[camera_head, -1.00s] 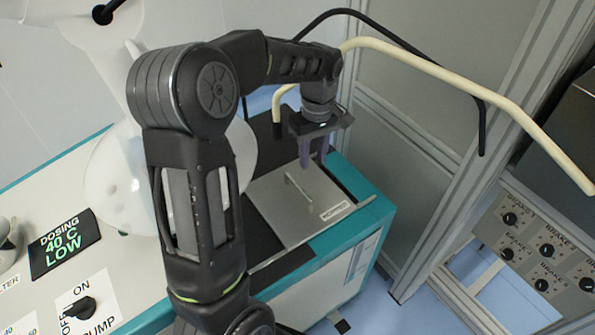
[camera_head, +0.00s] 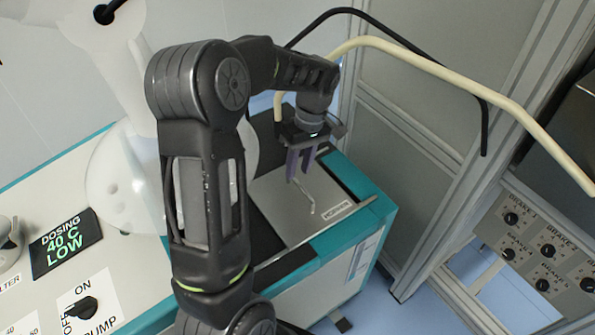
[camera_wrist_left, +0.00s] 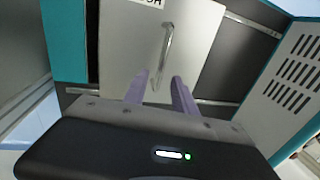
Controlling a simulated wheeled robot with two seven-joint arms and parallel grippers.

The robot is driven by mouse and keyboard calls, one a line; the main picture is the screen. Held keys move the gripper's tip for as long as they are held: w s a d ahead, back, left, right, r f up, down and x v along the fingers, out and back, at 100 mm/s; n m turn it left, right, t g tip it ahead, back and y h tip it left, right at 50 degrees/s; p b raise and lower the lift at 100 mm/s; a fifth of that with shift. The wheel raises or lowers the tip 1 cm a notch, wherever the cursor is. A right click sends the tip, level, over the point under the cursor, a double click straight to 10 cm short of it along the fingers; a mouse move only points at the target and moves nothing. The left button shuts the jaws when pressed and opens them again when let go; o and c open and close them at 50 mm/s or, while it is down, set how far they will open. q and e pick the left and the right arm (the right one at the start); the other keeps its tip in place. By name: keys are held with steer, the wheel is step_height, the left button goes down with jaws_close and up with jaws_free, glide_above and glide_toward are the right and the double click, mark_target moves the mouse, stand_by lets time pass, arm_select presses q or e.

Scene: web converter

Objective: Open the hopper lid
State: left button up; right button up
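The hopper lid (camera_head: 333,205) is a flat grey metal plate lying closed on top of the teal and white machine, with a label at its right edge. It also shows in the left wrist view (camera_wrist_left: 122,45). A thin bar handle (camera_head: 311,207) stands on the lid; it shows in the left wrist view (camera_wrist_left: 166,50) too. My left gripper (camera_head: 302,176) is above the lid at the handle's far end. Its two purple fingers (camera_wrist_left: 160,92) are apart, with the handle's near end between them in the wrist view. Contact cannot be told. My right gripper is not in view.
A cream pipe (camera_head: 460,85) and a black hose (camera_head: 400,52) arch behind my left arm. A grey framed cabinet (camera_head: 420,130) stands to the right. A dosing display (camera_head: 66,243) and pump knob (camera_head: 82,308) are at the left.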

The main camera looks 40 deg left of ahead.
mark_target(300, 191)
arm_select(q)
steer(key=shift+s+a+f, duration=0.1)
steer(key=shift+s+f, duration=0.05)
steer(key=shift+f, duration=0.5)
steer(key=shift+s+f, duration=0.1)
steer(key=shift+f, duration=0.5)
jaws_close()
stand_by(0.5)
